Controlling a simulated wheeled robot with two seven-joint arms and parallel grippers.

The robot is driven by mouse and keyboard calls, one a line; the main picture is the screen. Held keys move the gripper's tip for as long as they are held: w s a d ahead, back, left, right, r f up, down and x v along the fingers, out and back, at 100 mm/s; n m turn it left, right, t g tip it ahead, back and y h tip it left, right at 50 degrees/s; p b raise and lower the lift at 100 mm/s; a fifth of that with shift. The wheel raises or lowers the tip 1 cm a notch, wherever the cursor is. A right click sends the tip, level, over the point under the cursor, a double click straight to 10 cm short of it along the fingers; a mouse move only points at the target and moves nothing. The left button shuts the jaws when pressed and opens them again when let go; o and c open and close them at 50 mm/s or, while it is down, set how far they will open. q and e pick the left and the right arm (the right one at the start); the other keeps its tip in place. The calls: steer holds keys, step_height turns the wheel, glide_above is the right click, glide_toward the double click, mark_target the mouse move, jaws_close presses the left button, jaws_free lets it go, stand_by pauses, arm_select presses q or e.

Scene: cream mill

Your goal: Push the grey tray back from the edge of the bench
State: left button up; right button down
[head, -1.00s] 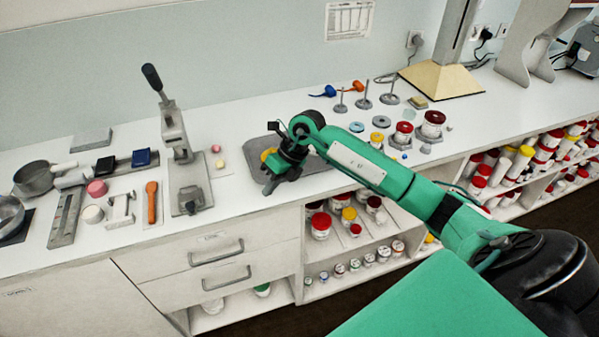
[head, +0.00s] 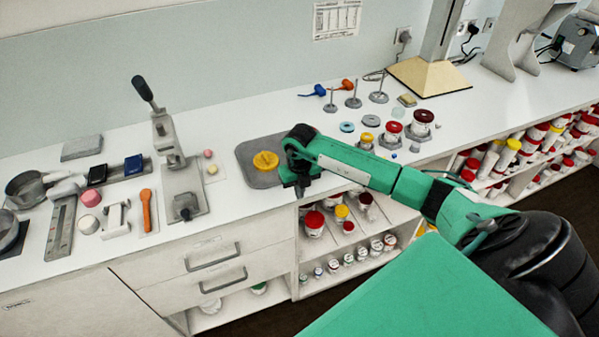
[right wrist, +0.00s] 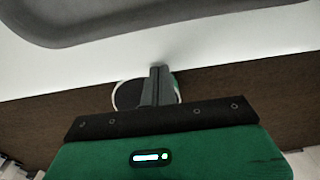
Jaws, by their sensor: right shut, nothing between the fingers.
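The grey tray (head: 246,151) lies flat on the white bench, near its front edge and right of the lever press. A round yellow piece (head: 265,161) sits on it. My right arm covers the tray's right part in the head view. My right gripper (head: 300,189) points down at the bench's front edge, by the tray's near right side, shut and empty. In the right wrist view the tray's rounded grey rim (right wrist: 120,30) crosses the top. The shut fingers (right wrist: 158,72) are apart from it, with white bench between. My left gripper is not in view.
A lever press (head: 181,185) stands left of the tray. Jars (head: 421,122), discs and small stands (head: 354,101) are to its right. The bench behind the tray is clear up to the wall. Open shelves with jars (head: 314,222) lie below the edge.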

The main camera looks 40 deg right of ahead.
steer(key=w, duration=0.1)
steer(key=w+p, duration=0.1)
steer(key=w, duration=0.1)
steer(key=shift+d+r, duration=0.15)
steer(key=shift+d, duration=0.15)
steer(key=shift+w+d, duration=0.15)
steer(key=shift+w, duration=0.3)
